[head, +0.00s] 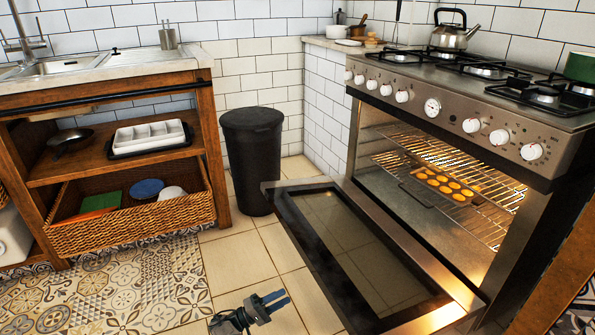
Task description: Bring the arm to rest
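My gripper (277,302) is low in the head view, at the bottom centre over the tiled floor. Its two blue-tipped fingers point right, toward the open oven door. They look close together, and I cannot tell whether they are open or shut. No object shows between them. Only the end of my arm is in view, at the bottom edge. It appears apart from the oven door.
The oven door (350,262) hangs open to the right of my gripper. A muffin tin (443,188) sits on a rack in the lit oven. A black bin (253,165) and wooden shelving with a wicker basket (130,232) stand behind. Floor on the left is clear.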

